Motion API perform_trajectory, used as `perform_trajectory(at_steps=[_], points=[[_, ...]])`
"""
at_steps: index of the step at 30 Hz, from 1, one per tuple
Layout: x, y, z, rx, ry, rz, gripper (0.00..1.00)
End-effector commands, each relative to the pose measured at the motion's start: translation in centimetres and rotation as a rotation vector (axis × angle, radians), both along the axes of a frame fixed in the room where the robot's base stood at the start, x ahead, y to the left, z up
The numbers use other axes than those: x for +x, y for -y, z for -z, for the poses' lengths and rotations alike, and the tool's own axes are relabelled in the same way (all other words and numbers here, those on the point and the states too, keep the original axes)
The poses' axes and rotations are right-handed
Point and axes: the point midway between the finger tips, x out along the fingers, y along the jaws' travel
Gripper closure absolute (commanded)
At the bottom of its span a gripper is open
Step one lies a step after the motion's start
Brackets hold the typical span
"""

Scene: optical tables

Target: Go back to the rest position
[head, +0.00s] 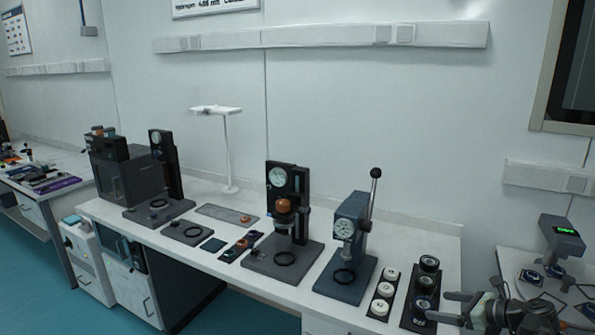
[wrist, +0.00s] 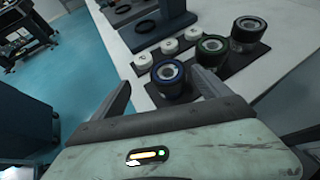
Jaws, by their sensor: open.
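My gripper (head: 442,307) is at the lower right of the head view, beside the front right corner of the white table.
White round pieces (head: 383,289) stand on a mat left of the lens cells. A blue press (head: 351,225) with a lever and a dark gauge stand (head: 287,205) stand further left on the table.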

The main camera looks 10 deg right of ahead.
Motion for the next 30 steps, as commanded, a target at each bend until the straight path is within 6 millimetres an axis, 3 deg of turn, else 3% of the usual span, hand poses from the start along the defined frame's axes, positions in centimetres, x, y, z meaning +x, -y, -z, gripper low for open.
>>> perform_trajectory(at_steps=[5,8,13,15,18,21,25,28,30], points=[[4.3,-6.6,-0.1,-0.006,-0.008,-0.128,0.13],[6.8,-12.0,0.4,-0.025,-0.031,-0.229,0.13],[9.9,-25.6,2.6,-0.169,-0.092,-0.525,0.13],[10.0,-31.0,4.0,-0.282,-0.097,-0.684,0.13],[9.2,-37.0,5.7,-0.457,-0.080,-0.911,0.13],[8.0,-41.2,7.3,-0.634,-0.044,-1.132,0.13],[6.0,-44.6,9.0,-0.886,0.029,-1.451,0.13],[4.9,-44.5,10.0,-1.068,0.087,-1.689,0.13],[4.4,-42.9,10.5,-1.174,0.117,-1.832,0.13]])
